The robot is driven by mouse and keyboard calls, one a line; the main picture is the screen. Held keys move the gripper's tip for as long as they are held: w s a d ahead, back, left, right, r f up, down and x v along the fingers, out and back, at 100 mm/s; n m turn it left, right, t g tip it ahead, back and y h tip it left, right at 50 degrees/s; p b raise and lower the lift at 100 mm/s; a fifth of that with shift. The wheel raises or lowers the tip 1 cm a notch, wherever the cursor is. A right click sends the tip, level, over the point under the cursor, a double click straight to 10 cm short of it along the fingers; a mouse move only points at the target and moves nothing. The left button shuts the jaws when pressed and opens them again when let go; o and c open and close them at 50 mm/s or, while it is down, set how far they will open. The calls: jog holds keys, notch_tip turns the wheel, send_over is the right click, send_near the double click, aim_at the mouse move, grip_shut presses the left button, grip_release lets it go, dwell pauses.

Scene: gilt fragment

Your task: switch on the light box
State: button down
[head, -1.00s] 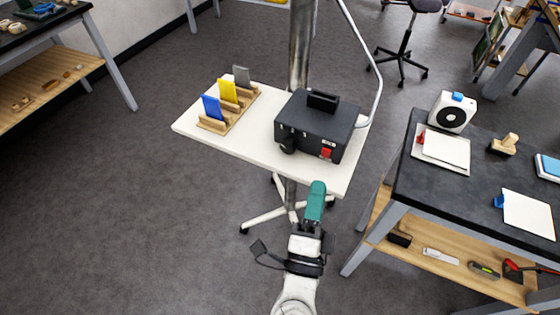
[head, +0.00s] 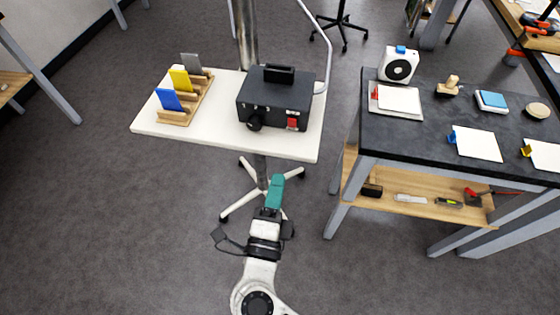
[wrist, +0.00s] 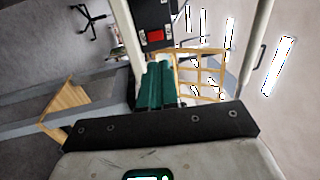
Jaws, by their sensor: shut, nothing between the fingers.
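The light box (head: 273,106) is a black box on a white stand top, with a black knob (head: 254,123) and a red switch (head: 292,123) on its front face. The red switch also shows in the wrist view (wrist: 156,35), on the black front above my fingers. My gripper (head: 276,181) has teal fingers, shut and empty. In the head view it is below the stand's front edge, apart from the box. In the wrist view the fingers (wrist: 157,72) point toward the box. I cannot tell whether the switch is on.
A wooden rack (head: 205,95) with blue, yellow and grey cards stands left of the box. A pole (head: 247,35) rises behind it. The floor at left is clear.

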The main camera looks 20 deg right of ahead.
aim_at(292, 121)
jog(key=p+x, duration=0.2)
jog(key=x, duration=1.1)
jog(key=shift+r+p, duration=0.1)
jog(key=shift+p, duration=0.3)
